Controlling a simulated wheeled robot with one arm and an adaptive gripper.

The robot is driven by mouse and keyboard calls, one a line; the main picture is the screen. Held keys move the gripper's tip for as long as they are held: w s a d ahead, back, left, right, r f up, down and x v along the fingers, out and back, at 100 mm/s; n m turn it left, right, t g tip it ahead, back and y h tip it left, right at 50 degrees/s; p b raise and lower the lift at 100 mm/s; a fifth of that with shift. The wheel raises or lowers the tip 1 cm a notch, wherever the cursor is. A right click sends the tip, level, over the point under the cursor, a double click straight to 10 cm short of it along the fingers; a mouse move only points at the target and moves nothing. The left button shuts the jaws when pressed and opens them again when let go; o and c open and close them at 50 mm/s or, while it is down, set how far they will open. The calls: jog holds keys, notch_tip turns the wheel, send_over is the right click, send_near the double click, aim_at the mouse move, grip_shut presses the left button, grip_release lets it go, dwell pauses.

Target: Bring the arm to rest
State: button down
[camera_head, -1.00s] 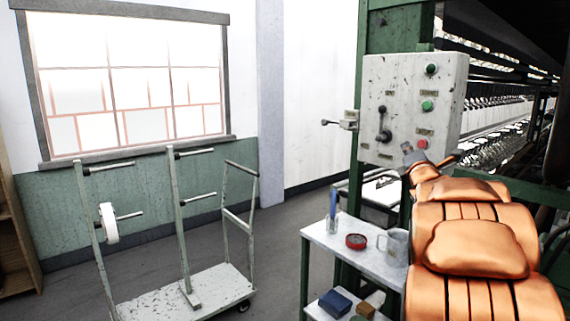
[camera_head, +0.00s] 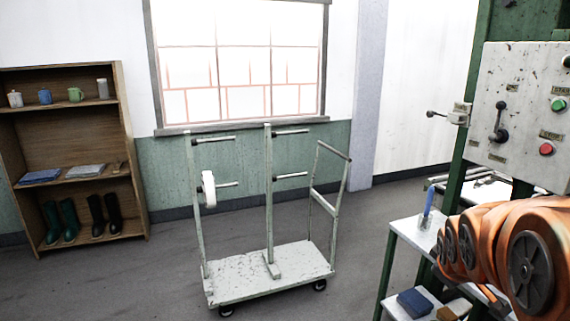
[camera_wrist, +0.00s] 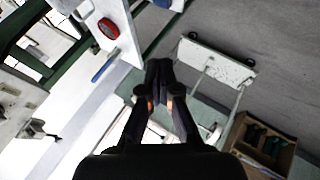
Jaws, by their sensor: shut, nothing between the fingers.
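My orange arm shows at the right edge of the head view, in front of the small side table and below the control box. My gripper (camera_wrist: 158,72) shows in the wrist view, with its dark fingers together and nothing between them. It points over open space beside the side table, apart from the things around it. In the head view the gripper itself is not visible.
A white trolley (camera_head: 235,290) with posts and one white reel (camera_head: 209,189) stands mid-floor. A wooden shelf (camera_head: 137,180) is at the left. The side table (camera_head: 408,232) and control box (camera_head: 520,85) are at the right. Floor is clear in front of the shelf.

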jog(key=s+a+f+m+g+y, duration=0.2)
jog(key=s+a+f+g, duration=0.1)
jog(key=s+a, duration=0.6)
jog(key=s+a+f+m+g+y+p, duration=0.1)
jog(key=s+a+f+m+g+y, duration=0.1)
jog(key=s+a, duration=0.7)
jog(key=s+f+m+g, duration=0.1)
jog(key=s+f+g, duration=0.1)
jog(key=s, duration=0.6)
jog(key=shift+s+a+g, duration=0.25)
jog(key=shift+a+g, duration=0.1)
jog(key=shift+g, duration=0.55)
